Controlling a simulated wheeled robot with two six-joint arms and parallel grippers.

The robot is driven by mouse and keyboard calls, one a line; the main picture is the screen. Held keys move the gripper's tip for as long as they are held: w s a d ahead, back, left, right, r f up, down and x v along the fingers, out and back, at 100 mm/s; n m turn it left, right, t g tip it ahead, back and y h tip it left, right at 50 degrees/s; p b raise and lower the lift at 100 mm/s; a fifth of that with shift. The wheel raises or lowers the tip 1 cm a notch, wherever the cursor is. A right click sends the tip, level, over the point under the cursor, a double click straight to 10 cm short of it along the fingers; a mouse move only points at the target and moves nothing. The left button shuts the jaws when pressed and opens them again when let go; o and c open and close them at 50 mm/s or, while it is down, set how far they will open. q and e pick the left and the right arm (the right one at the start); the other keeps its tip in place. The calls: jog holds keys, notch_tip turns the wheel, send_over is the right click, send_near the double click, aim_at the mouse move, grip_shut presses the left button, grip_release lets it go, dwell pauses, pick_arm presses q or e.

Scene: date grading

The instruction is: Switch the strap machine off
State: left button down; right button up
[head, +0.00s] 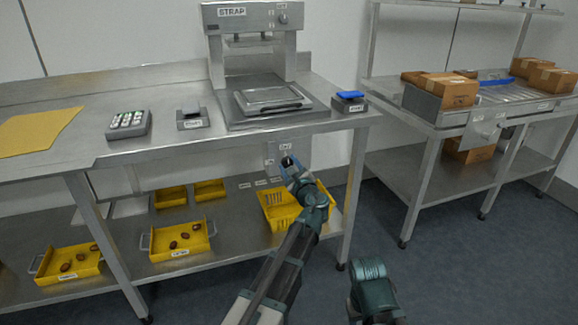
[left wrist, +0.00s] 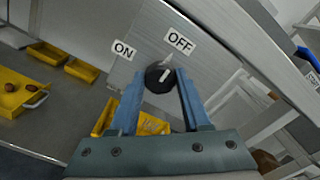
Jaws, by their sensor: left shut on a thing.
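The strap machine (head: 222,45) stands on the steel bench, a grey press with a STRAP label. Its switch plate hangs below the bench's front edge. In the left wrist view the black round knob (left wrist: 157,78) sits on the plate between an ON label (left wrist: 123,49) on the left and an OFF label (left wrist: 180,41) at the upper right. A white mark shows on the knob; its exact setting is hard to tell. My left gripper (head: 289,164) is at the plate, its blue fingers (left wrist: 158,92) shut on the knob's sides. Of my right arm only a link shows.
The bench edge (head: 210,143) runs just above my left gripper. A yellow basket (head: 272,212) and yellow trays (head: 182,258) stand on the lower shelf. A blue-topped START pad (head: 349,98) sits on the bench. Another table with cartons (head: 448,90) is at right.

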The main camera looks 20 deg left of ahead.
pick_arm(q)
jog(key=shift+s+m, duration=0.1)
jog(key=shift+m, duration=0.2)
jog(key=shift+c, duration=1.8)
grip_release()
jog(key=v, duration=1.3)
jog(key=shift+s+d, duration=0.3)
